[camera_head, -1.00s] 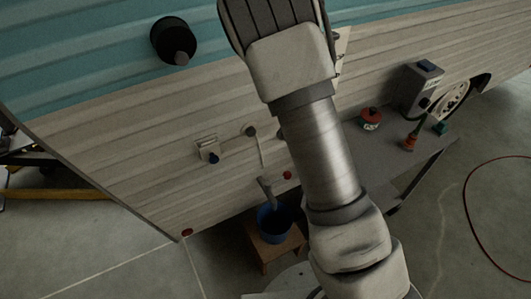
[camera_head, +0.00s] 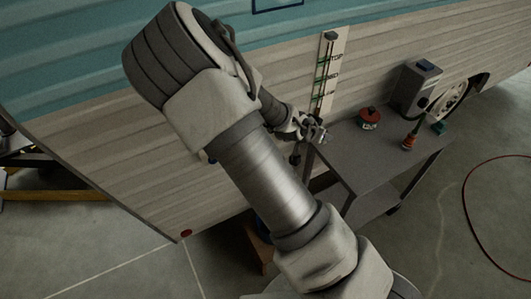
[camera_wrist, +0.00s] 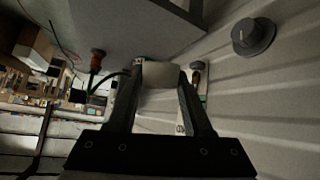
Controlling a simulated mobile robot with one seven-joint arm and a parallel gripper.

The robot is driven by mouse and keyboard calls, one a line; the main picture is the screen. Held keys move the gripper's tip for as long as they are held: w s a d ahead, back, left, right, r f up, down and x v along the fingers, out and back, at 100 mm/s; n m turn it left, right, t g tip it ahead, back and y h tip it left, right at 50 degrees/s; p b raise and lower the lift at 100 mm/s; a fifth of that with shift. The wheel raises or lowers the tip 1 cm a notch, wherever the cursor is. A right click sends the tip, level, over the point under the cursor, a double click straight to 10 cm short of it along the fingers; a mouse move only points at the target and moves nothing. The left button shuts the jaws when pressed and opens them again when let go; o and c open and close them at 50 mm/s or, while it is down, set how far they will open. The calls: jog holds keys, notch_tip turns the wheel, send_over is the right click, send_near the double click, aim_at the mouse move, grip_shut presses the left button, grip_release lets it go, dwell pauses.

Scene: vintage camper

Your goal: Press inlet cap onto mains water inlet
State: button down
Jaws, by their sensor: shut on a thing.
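My gripper (camera_head: 312,134) is in front of the camper's side wall, above the left end of the grey bench. In the wrist view my gripper (camera_wrist: 160,78) is shut on a pale, rounded piece (camera_wrist: 160,73) held between the fingertips. It may be the inlet cap, but I cannot tell for sure. A round grey fitting (camera_wrist: 253,36) sits on the wall at the upper right of the wrist view, apart from the gripper. I cannot tell whether it is the mains water inlet. My arm hides much of the lower left wall in the head view.
A gauge strip (camera_head: 330,70) is on the wall just above the gripper. A red hose (camera_head: 466,200) lies on the open floor at right.

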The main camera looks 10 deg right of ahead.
jog(key=shift+s+d+f+m+g, duration=0.15)
jog(key=shift+s+f+m+g, duration=0.1)
jog(key=shift+m+g, duration=0.25)
jog(key=shift+s+d+f+m+g, duration=0.1)
jog(key=shift+f+m+g, duration=0.1)
jog(key=shift+m+g, duration=0.3)
jog(key=shift+s+d+f+m+g, duration=0.1)
jog(key=shift+s+f+m+g, duration=0.2)
jog(key=shift+m+g, duration=0.3)
jog(key=shift+s+f+m+g, duration=0.2)
jog(key=shift+f+m+g, duration=0.05)
jog(key=shift+m+g, duration=0.35)
jog(key=s+a+f+m+g+y, duration=0.35)
jog(key=a+m+y, duration=0.35)
jog(key=m, duration=0.4)
jog(key=w+a+r+m+t+y, duration=0.1)
jog(key=w+a+m+t+y, duration=0.1)
jog(key=a+m+t, duration=0.3)
jog(key=a+m+y, duration=0.1)
jog(key=a+m, duration=0.2)
jog(key=a, duration=0.2)
jog(key=shift+w+a+r+y, duration=0.15)
jog(key=shift+w+r+y, duration=0.15)
jog(key=shift+r, duration=0.1)
